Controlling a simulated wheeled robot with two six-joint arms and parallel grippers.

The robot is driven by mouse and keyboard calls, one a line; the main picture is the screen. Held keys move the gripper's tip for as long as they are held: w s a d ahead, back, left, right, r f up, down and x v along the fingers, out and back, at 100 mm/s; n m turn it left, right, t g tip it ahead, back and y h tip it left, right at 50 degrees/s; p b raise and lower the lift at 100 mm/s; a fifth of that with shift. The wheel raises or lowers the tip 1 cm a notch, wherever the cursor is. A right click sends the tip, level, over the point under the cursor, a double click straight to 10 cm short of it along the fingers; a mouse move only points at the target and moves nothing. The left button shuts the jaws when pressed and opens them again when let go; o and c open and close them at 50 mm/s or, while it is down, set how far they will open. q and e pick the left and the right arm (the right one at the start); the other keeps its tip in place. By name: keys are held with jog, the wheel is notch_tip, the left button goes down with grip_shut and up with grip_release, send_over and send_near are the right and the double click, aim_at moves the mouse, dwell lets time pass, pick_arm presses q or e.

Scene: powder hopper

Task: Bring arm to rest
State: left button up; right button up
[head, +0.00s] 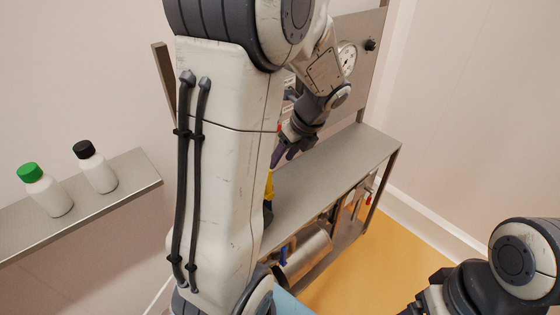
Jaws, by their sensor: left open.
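My left arm rises through the middle of the head view and bends over at the top. Its gripper (287,156) points down, open, above the steel bench top (335,172) near its left part. Nothing shows between the fingers, though the forearm hides part of the area. My right arm shows only at the lower right corner, and its fingers are not clearly in the picture.
A wall shelf (98,200) at left holds a green-capped bottle (50,196) and a black-capped bottle (100,176). A gauge (347,58) and knob (370,45) sit on a back panel. A yellow object (269,186) is partly hidden. A metal cylinder (308,252) is below the bench.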

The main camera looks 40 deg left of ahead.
dwell(0.7)
pick_arm(q)
jog(key=s+d+f+n+t+h+b, duration=0.1)
jog(key=s+d+f+n+b, duration=0.15)
jog(key=d, duration=0.55)
jog(key=s+d+f+n+h+b, duration=0.1)
jog(key=s+d+f+n+b, duration=0.2)
jog(key=d, duration=0.4)
jog(key=s+d+f+n+h+b, duration=0.1)
jog(key=s+d+f+n+b, duration=0.2)
jog(key=s+d, duration=0.3)
jog(key=s+d+f+n+h+b, duration=0.2)
jog(key=s+d+f+n+b, duration=0.1)
jog(key=s+d, duration=0.3)
jog(key=shift+s+d+f+n+g+h+b, duration=0.25)
jog(key=shift+s+d+n+g+h+b, duration=0.1)
jog(key=shift+d+n+b, duration=0.45)
